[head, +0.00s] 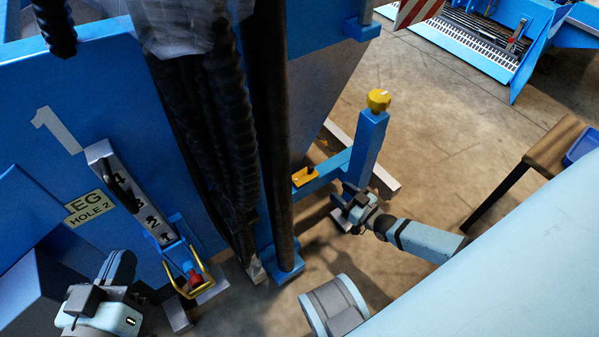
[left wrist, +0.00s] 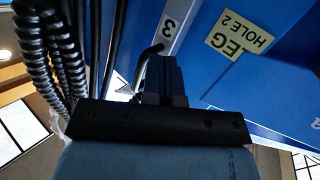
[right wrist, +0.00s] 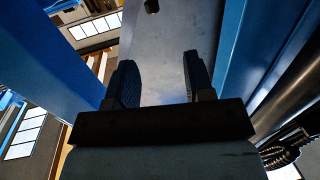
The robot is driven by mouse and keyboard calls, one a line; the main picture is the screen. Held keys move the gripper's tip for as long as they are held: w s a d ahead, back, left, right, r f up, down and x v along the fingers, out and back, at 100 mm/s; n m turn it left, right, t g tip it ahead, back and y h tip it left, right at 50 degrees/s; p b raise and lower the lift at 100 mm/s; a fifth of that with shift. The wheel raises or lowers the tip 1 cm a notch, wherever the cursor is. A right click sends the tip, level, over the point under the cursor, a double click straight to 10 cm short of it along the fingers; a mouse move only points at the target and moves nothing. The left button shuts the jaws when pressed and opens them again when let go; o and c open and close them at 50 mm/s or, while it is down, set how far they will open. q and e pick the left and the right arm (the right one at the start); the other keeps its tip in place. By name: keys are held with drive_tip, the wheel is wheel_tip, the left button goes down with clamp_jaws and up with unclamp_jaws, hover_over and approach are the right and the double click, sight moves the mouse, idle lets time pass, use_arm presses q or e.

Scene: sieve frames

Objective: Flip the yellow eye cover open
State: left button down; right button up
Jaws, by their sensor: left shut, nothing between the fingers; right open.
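A small flat yellow plate with a black knob (head: 304,178) lies on the blue bracket in the head view; it looks like the eye cover and appears closed. A round yellow cap (head: 379,99) tops the blue post beside it. My right gripper (head: 343,212) is open and empty, low beside the post's foot, below and right of the plate. In the right wrist view its spread fingers (right wrist: 158,80) face a grey metal surface (right wrist: 165,45); no yellow shows there. My left gripper (head: 118,265) is shut and empty at lower left; its closed fingers (left wrist: 164,78) show in the left wrist view.
A numbered grey bar (head: 125,190) with a yellow wire loop (head: 190,283) and red knob is on the blue machine at left. Black corrugated hoses (head: 232,110) and a dark vertical pole (head: 280,150) stand between the arms. Open floor (head: 460,130) lies right of the post.

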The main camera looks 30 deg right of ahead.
sight(313, 169)
drive_tip(key=b+x, duration=0.1)
drive_tip(key=x, duration=0.3)
drive_tip(key=b+x, duration=0.2)
drive_tip(key=x, duration=0.2)
drive_tip(key=d+f+b+x, duration=0.1)
drive_tip(key=b+x, duration=0.1)
drive_tip(key=x, duration=0.2)
drive_tip(key=shift+w, duration=0.5)
drive_tip(key=shift+w+a+r+b, duration=0.2)
drive_tip(key=shift+w+b, duration=0.15)
drive_tip(key=shift+w, duration=0.25)
use_arm(q)
drive_tip(key=w+m, duration=0.1)
drive_tip(key=w+a+m+t, duration=0.1)
drive_tip(key=w+m+t+h, duration=0.1)
drive_tip(key=shift+a+r+m, duration=0.25)
drive_tip(key=shift+r+m, duration=0.15)
use_arm(e)
drive_tip(key=shift+w, duration=0.1)
use_arm(q)
drive_tip(key=shift+s, duration=0.1)
use_arm(e)
drive_tip(key=shift+c, duration=0.5)
use_arm(q)
drive_tip(key=shift+f, duration=0.1)
use_arm(e)
clamp_jaws()
